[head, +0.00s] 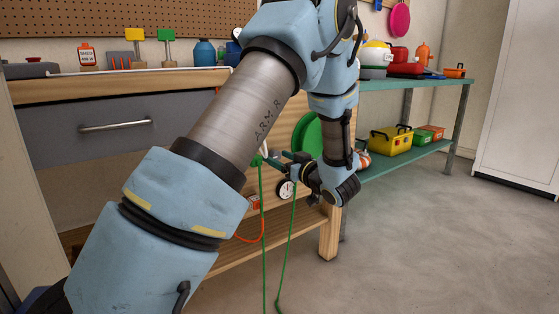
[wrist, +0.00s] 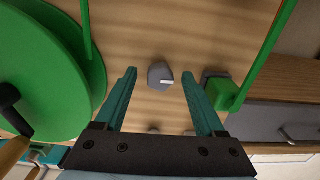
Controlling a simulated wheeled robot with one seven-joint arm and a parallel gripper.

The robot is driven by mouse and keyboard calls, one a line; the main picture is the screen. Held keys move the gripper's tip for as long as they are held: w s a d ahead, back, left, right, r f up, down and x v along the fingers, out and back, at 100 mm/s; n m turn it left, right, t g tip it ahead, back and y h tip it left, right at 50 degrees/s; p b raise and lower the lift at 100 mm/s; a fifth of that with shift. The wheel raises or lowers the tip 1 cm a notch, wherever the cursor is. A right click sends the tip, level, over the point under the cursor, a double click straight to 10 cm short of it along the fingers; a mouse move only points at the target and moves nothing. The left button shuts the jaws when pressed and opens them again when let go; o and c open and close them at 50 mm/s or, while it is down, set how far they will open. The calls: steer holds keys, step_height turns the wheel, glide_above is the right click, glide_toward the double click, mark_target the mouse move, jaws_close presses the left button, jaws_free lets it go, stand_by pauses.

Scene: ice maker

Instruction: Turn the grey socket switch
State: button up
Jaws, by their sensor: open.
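A grey switch knob (wrist: 160,75) with a small white mark sits on the wooden panel (wrist: 140,30) in the wrist view. My gripper (wrist: 159,78) is open, its two teal fingers spread to the left and right of the knob. The knob shows between the fingertips; I cannot tell whether they touch it. In the head view my gripper (head: 270,159) is near the wooden panel under the bench, partly behind my arm. I cannot make out the knob in that view.
A large green wheel (wrist: 35,80) is left of the fingers in the wrist view. A green plug-like part (wrist: 226,92) is close by the right finger. Green cords (head: 264,240) hang below my gripper in the head view. Open floor (head: 430,240) lies to the right.

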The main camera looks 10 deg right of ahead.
jaws_close()
stand_by(0.6)
